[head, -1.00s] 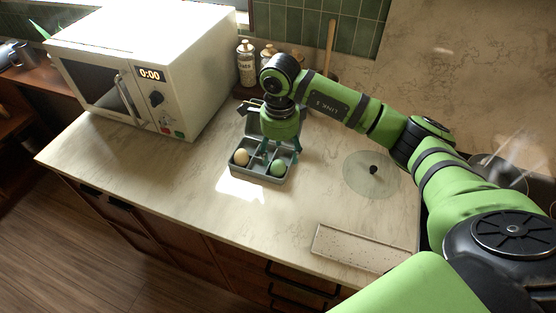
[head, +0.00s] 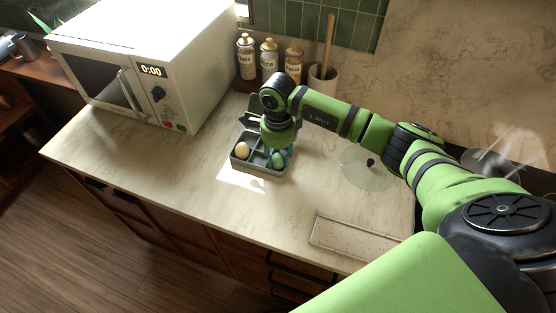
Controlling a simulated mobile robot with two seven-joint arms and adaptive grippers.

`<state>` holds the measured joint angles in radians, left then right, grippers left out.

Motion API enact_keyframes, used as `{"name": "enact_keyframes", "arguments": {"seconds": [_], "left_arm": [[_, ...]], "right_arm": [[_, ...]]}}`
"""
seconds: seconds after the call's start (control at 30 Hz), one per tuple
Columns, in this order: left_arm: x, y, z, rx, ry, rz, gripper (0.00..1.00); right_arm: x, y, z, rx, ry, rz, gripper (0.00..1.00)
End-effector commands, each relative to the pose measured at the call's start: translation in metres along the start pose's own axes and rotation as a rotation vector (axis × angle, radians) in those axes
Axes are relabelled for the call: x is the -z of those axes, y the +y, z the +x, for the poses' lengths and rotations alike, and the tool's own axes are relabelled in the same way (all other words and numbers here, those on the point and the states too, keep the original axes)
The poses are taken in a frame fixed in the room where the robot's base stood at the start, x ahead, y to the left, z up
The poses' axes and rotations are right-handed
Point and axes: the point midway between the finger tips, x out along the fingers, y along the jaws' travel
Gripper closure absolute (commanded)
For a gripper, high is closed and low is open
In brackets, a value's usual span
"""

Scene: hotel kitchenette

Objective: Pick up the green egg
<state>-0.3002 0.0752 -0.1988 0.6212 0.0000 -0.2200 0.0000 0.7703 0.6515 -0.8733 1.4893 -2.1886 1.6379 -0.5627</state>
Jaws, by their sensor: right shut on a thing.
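The green egg (head: 277,161) sits in the front right compartment of a grey divided egg tray (head: 262,173) on the counter. A cream egg (head: 242,150) lies in the compartment to its left. My right gripper (head: 279,154) points down into the tray from above and is shut on the green egg; its fingers partly hide the egg's upper part. The gripper and wrist also hide the tray's back right part. My left gripper is not in view.
A white microwave (head: 145,62) stands at the left. Several jars (head: 268,60) and a utensil crock (head: 322,80) stand behind the tray. A glass lid (head: 366,172) and a speckled board (head: 352,240) lie to the right. The counter in front is clear.

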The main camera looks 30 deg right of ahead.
Motion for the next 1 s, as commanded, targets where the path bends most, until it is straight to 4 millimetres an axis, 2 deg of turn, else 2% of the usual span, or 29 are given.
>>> {"name": "enact_keyframes", "arguments": {"seconds": [0.33, 0.57, 0.8, 1.0], "left_arm": [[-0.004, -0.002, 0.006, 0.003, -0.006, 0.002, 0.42], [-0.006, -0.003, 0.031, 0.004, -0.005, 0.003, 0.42], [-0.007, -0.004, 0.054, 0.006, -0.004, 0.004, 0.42], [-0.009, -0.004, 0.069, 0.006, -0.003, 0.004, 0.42]], "right_arm": [[0.0, -0.002, -0.007, 0.004, -0.002, 0.0, 0.72], [0.002, -0.001, -0.04, 0.008, -0.002, -0.001, 0.72], [0.054, 0.023, -0.07, 0.007, 0.002, 0.003, 0.72], [0.086, 0.04, -0.093, 0.004, 0.002, 0.001, 0.72]]}}
